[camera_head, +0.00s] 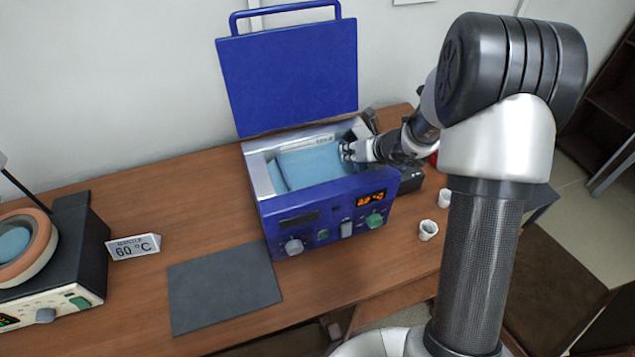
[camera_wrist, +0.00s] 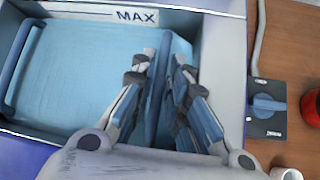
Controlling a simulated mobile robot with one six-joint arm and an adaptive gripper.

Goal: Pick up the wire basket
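The wire basket (camera_wrist: 80,80) looks pale blue and sits down inside the open tank of a blue bath; it also shows in the head view (camera_head: 310,164). It has a raised blue bar at its left end and another at its right end. My gripper (camera_head: 350,152) reaches into the right side of the tank from the right. In the wrist view my gripper (camera_wrist: 164,62) has one finger on each side of the right-hand bar. The fingertips are close to the bar. I cannot tell whether they press on it. The basket's lower part is hard to make out.
The bath (camera_head: 322,222) stands on a wooden table with its lid (camera_head: 288,75) raised behind. A grey mat (camera_head: 224,287) lies front left. A 60 °C sign (camera_head: 133,246) and a black heating device (camera_head: 80,245) stand left. Small white cups (camera_head: 428,230) stand right.

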